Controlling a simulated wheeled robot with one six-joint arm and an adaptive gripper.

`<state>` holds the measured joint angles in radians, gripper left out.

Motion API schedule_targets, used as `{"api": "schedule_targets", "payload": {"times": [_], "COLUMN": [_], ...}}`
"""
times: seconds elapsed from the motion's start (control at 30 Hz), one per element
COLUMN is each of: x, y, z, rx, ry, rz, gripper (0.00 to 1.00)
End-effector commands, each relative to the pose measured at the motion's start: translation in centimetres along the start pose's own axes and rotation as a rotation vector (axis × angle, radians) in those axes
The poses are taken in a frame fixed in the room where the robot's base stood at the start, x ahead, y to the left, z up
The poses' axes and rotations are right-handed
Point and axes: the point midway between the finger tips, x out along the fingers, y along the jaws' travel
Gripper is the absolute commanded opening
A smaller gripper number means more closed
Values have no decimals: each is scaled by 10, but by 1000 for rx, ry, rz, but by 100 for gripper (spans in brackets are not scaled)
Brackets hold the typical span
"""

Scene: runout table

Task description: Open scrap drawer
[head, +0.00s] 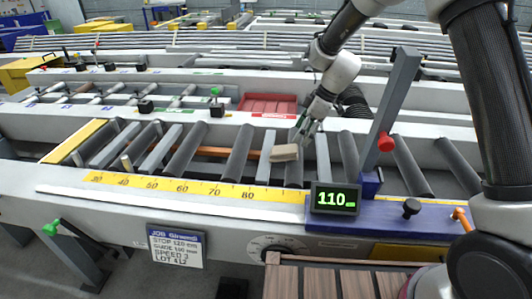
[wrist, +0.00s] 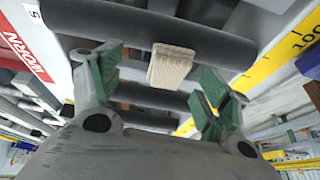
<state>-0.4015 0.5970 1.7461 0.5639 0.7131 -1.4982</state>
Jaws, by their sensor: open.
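No drawer can be read as marked scrap. A red open-topped tray (head: 268,103) is set in the far side of the roller table, with a red-and-white label (head: 272,116) on the ledge in front. A red panel with white lettering also shows at the left edge of the wrist view (wrist: 22,50). My gripper (head: 305,128) is open above the rollers, just right of and nearer than the tray. In the wrist view its green-padded fingers (wrist: 160,85) are spread with nothing held. A small pale wooden block (head: 285,153) lies below it on the rollers; it also shows in the wrist view (wrist: 170,65).
A yellow scale (head: 180,187) runs along the front rail. A display reading 110 (head: 335,198) and a grey upright post (head: 392,110) with a red knob stand right of my gripper. A job sign (head: 175,246) hangs in front, near a dial (head: 277,245) and wooden slats (head: 320,283).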

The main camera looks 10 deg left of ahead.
Motion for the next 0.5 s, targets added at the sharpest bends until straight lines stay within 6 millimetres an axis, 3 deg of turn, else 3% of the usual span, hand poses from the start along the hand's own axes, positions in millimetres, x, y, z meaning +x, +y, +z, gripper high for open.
{"api": "schedule_targets", "payload": {"times": [0.1,0.5], "x": [8,51], "y": [-10,-16], "z": [-17,-22], "rx": [-56,-60], "ry": [-1,-1], "rz": [3,2], "gripper": [77,77]}}
